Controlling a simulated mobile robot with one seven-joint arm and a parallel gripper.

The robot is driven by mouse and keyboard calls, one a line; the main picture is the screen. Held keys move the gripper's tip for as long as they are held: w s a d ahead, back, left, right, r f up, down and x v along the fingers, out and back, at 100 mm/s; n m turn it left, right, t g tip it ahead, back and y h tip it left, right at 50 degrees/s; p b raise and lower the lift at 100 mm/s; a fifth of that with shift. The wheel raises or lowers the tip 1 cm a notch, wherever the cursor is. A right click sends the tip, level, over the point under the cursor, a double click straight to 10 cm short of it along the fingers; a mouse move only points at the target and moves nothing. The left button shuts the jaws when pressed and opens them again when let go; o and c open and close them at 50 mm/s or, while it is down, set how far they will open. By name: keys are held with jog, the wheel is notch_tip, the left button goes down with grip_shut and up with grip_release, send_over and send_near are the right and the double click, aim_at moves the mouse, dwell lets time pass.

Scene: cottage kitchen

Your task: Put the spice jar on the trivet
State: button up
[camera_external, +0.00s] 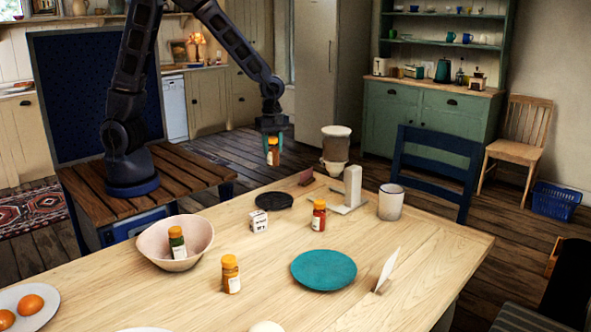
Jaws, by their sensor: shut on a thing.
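My gripper (273,137) points down and is shut on a small spice jar (273,156) with an orange-yellow cap. It holds the jar upright in the air, clear of the table, near the table's far edge. A dark, flat, round piece that looks like the trivet (274,201) lies on the table below the jar in the picture, with nothing on it. Similar jars stand elsewhere: a red one (318,216) right of the trivet, an amber one (231,275) nearer the camera, and a green one (177,244) in the pink bowl (200,232).
A small white block (259,221) stands just in front of the trivet. A teal round plate (323,270) and a standing card (388,268) are nearer the camera.

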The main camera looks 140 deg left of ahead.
notch_tip(320, 180, down, 14)
jog(key=shift+r, duration=0.25)
dwell(0.3)
jog(key=o, duration=1)
jog(key=shift+f, duration=0.15)
jog(key=shift+o, duration=0.2)
